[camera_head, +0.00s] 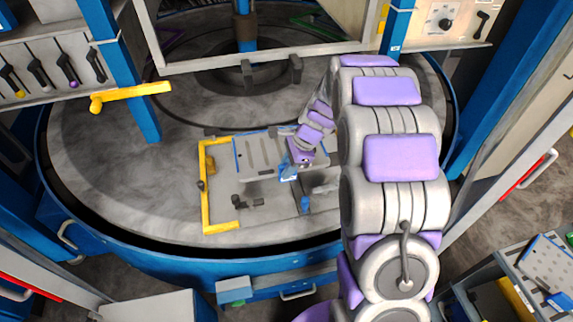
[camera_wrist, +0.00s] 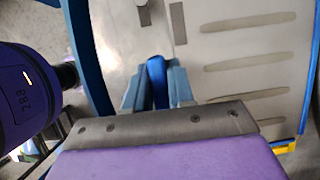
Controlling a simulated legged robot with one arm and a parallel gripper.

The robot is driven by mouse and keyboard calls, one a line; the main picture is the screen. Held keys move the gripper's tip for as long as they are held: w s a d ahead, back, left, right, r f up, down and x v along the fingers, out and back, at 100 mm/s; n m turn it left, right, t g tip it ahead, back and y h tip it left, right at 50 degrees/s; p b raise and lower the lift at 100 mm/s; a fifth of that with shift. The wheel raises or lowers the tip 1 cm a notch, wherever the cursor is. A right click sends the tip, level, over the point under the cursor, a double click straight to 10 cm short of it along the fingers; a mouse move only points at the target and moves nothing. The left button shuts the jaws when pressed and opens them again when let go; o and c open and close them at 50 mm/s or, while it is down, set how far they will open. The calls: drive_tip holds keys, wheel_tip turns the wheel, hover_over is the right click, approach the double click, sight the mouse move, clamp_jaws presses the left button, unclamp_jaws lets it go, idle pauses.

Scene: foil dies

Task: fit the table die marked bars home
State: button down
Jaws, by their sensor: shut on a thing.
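The die (camera_head: 255,152) is a flat grey plate with blue edging and several long bar marks. In the wrist view the plate (camera_wrist: 255,42) fills the upper right, with the bars lying roughly across the picture. My gripper (camera_head: 291,168) is at the plate's right side, shut on its blue handle (camera_wrist: 157,82), which stands between the jaws in the wrist view. A yellow corner frame (camera_head: 207,190) on the round table (camera_head: 110,150) is left of the plate. Whether the plate touches the table or hangs just above it, I cannot tell. My arm hides the right side.
A dark clamp-like fitting (camera_head: 248,202) and a small blue post (camera_head: 304,204) stand in front of the plate. A yellow lever (camera_head: 130,95) juts out at left near a blue upright (camera_head: 128,70). Another plate (camera_head: 548,268) lies on a cart at lower right. The table's left part is bare.

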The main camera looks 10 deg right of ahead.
sight(291, 180)
drive_tip(key=shift+f+b, duration=0.35)
drive_tip(key=shift+f, duration=2.45)
drive_tip(key=shift+p, duration=1)
drive_tip(key=shift+f, duration=1.55)
idle(0.3)
drive_tip(key=c, duration=0.9)
unclamp_jaws()
drive_tip(key=shift+s, duration=0.1)
drive_tip(key=p+v, duration=0.1)
drive_tip(key=v, duration=1.6)
drive_tip(key=shift+r, duration=0.1)
